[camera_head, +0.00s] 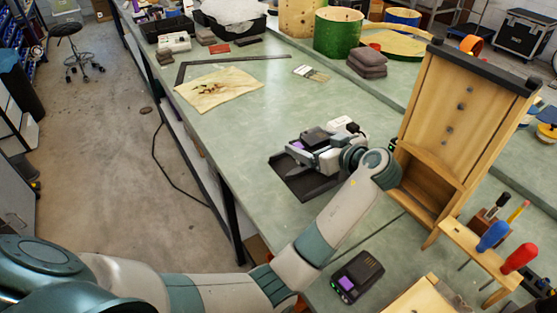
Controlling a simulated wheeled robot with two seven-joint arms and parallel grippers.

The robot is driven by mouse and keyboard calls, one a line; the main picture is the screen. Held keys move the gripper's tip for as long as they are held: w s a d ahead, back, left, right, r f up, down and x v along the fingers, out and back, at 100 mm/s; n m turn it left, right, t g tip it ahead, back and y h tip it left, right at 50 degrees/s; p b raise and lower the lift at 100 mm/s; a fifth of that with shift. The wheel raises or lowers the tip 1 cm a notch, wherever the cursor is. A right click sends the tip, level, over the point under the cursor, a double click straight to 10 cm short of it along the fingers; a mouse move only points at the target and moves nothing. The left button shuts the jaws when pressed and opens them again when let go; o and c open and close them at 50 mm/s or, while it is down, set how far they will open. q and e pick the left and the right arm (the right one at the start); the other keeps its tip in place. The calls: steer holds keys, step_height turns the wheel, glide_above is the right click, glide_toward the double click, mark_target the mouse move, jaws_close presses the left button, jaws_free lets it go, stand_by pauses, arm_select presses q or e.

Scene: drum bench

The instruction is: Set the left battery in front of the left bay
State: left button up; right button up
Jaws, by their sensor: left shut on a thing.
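My left gripper (316,150) is over the bench, its arm coming from the lower left. It is shut on a dark battery (314,135), with a purple patch showing beside the fingers. The held battery is partly hidden by the gripper. Beneath them is a flat black tray (303,188); I cannot tell whether the battery touches it. Another black battery (357,277) with a purple patch lies on the bench near the front edge, to the right of my forearm. I cannot make out the bays clearly. My right gripper is not in view.
A tall wooden box (465,110) stands right of the gripper. A tool rack (470,245) with screwdrivers is in front of it. A stained cloth (220,90) lies behind left, and a green drum (338,33) stands at the back. The bench between cloth and tray is clear.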

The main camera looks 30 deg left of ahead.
arm_select(q)
steer(key=a, duration=0.1)
steer(key=a+f+p, duration=0.1)
steer(key=a, duration=0.1)
steer(key=a+f, duration=0.1)
steer(key=shift+s+a+f+p, duration=0.1)
steer(key=shift+s+a+p, duration=0.1)
steer(key=shift+a+p, duration=0.15)
steer(key=a+f, duration=0.1)
steer(key=a+f+p, duration=0.1)
steer(key=a, duration=0.1)
steer(key=a+f, duration=0.1)
steer(key=shift+s+a+p, duration=0.15)
steer(key=shift+a+p, duration=0.15)
steer(key=shift+a, duration=0.05)
steer(key=shift+a+f, duration=0.2)
steer(key=shift+f, duration=0.05)
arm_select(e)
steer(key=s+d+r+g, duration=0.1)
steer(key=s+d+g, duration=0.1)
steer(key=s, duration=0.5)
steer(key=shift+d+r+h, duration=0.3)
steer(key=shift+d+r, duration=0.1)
arm_select(q)
steer(key=shift+f, duration=0.1)
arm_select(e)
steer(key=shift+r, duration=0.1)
